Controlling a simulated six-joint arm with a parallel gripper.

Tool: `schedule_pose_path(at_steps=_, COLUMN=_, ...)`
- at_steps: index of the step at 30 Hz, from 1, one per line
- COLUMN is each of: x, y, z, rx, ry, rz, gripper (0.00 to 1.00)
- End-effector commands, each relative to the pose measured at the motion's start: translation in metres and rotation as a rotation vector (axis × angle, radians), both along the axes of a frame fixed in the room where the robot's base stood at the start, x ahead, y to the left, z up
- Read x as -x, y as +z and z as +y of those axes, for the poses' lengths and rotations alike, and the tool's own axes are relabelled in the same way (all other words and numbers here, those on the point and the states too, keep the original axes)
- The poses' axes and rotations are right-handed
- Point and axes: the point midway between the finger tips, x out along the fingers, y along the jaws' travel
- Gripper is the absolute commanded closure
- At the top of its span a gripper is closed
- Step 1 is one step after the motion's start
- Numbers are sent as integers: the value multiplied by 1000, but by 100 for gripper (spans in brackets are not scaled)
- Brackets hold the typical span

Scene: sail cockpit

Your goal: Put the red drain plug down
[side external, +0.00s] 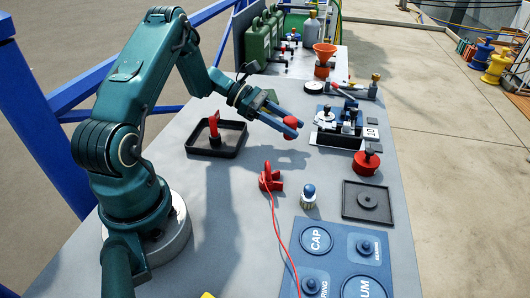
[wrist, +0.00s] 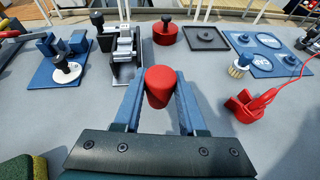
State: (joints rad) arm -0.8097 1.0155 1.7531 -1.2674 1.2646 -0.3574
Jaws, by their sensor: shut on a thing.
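The red drain plug (wrist: 160,85) is a short tapered red piece. My gripper (wrist: 160,95) is shut on it, with one blue finger on each side, in the wrist view. In the side view the plug (side external: 291,122) shows between the fingertips of my gripper (side external: 292,128), above the grey table (side external: 235,210). The plug appears clear of the table. Its far side and underside are hidden.
A black tray (side external: 213,155) with a red upright piece is left of my gripper. A black clamp fixture (side external: 338,138), a red round pot (side external: 366,163), a flat black tray (side external: 352,209), a red clip with cord (side external: 271,178) and a blue-topped brush (side external: 308,197) stand around. Bare table lies below my gripper.

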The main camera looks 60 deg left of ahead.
Motion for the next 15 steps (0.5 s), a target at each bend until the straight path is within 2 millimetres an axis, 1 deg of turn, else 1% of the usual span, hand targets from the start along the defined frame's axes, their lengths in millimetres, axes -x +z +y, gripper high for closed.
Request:
schedule_pose_path(at_steps=1, x=0, y=-8, z=0, rx=3, ry=0, rz=3, gripper=100)
schedule_pose_path(at_steps=3, x=0, y=-17, z=0, rx=2, ry=-1, rz=3, gripper=100)
schedule_pose_path(at_steps=6, x=0, y=-24, z=0, rx=1, ry=-1, rz=1, gripper=100)
schedule_pose_path(at_steps=15, x=0, y=-25, z=0, rx=0, ry=-1, rz=0, gripper=100)
